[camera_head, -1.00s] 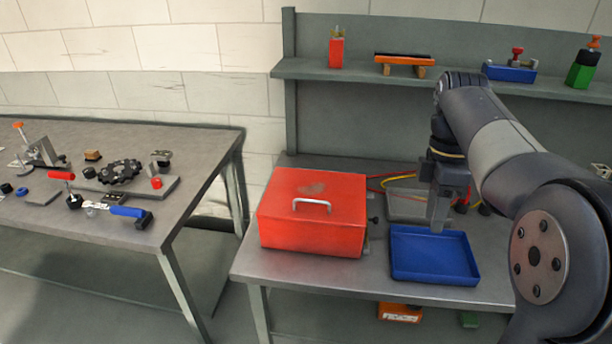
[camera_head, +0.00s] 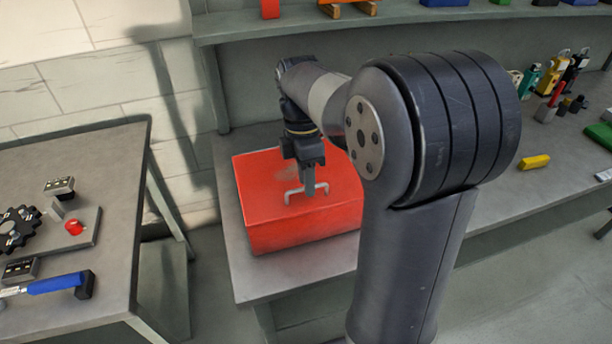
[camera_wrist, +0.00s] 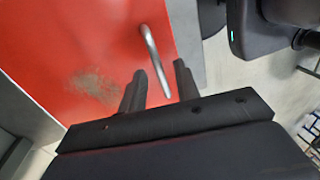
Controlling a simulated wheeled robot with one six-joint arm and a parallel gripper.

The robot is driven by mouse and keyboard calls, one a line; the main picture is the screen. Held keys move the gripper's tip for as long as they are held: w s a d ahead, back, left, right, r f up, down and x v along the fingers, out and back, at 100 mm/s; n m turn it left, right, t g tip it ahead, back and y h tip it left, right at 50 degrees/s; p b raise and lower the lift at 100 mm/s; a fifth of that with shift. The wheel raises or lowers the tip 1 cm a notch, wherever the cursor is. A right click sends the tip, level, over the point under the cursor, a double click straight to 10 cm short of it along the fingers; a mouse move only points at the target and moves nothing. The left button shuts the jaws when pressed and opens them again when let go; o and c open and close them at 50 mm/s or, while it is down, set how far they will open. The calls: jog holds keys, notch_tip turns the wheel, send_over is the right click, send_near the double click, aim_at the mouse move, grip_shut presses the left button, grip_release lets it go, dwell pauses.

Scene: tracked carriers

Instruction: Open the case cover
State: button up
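The red case (camera_head: 262,228) sits on the grey bench with its cover shut. A pale metal handle (camera_head: 290,194) stands on top of the cover. My gripper (camera_head: 309,190) points down over the case at the handle. In the wrist view my gripper (camera_wrist: 160,68) is open, with one finger on each side of the handle (camera_wrist: 151,45). The handle's bar runs through the gap between the fingers, with space visible on both sides. A brownish scuff (camera_wrist: 95,86) marks the red cover. My arm hides the case's right part in the head view.
A grey shelf (camera_head: 400,22) runs above the bench behind the case. A separate table (camera_head: 105,200) with tools and a blue-handled hammer (camera_head: 55,284) stands at left, across a gap. A yellow block (camera_head: 535,162) lies on the bench at right.

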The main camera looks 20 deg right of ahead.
jog(key=shift+c, duration=0.2)
grip_shut()
dwell(0.4)
